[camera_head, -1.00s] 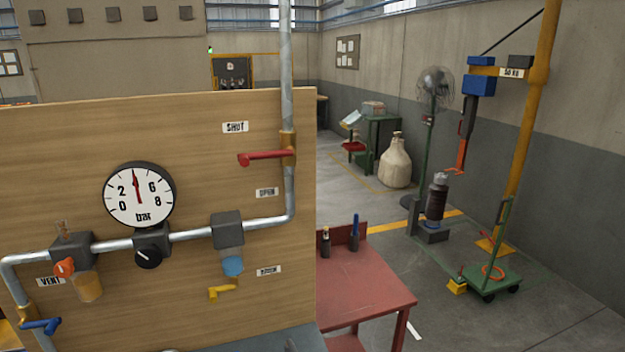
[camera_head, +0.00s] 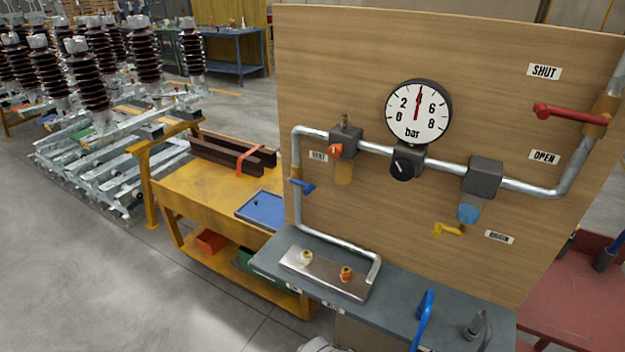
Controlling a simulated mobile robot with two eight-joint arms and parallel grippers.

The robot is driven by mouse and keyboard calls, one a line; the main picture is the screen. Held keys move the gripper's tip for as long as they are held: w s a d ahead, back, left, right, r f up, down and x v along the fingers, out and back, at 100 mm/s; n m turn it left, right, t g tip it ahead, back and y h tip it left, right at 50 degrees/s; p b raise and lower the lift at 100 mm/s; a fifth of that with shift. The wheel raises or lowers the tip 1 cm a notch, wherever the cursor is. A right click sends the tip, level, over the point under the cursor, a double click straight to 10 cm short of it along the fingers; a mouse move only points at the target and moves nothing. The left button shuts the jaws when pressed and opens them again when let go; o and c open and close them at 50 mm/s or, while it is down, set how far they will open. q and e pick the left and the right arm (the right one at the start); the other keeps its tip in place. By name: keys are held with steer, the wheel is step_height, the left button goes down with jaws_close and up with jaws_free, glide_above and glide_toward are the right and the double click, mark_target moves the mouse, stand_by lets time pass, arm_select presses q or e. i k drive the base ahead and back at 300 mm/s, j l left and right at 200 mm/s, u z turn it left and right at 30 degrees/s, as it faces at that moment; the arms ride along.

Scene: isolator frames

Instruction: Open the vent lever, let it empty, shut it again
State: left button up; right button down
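The upright wooden panel (camera_head: 320,75) carries a metal pipe run. The VENT label (camera_head: 318,156) sits between an orange knob (camera_head: 336,150) on a dark filter block and a blue lever (camera_head: 303,186) on the descending pipe; I cannot tell which it names. The blue lever points right, across its pipe. The bar gauge (camera_head: 418,112) has its red needle nearly straight up, between 2 and 6. A red lever (camera_head: 570,113) lies across the right pipe, between the SHUT (camera_head: 544,71) and OPEN (camera_head: 545,157) labels. Neither gripper is visible.
A yellow cart (camera_head: 205,195) stands left, a red table (camera_head: 575,290) right. Open floor (camera_head: 100,290) lies at lower left.

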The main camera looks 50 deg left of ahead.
mark_target(292, 178)
steer(key=u, duration=1.75)
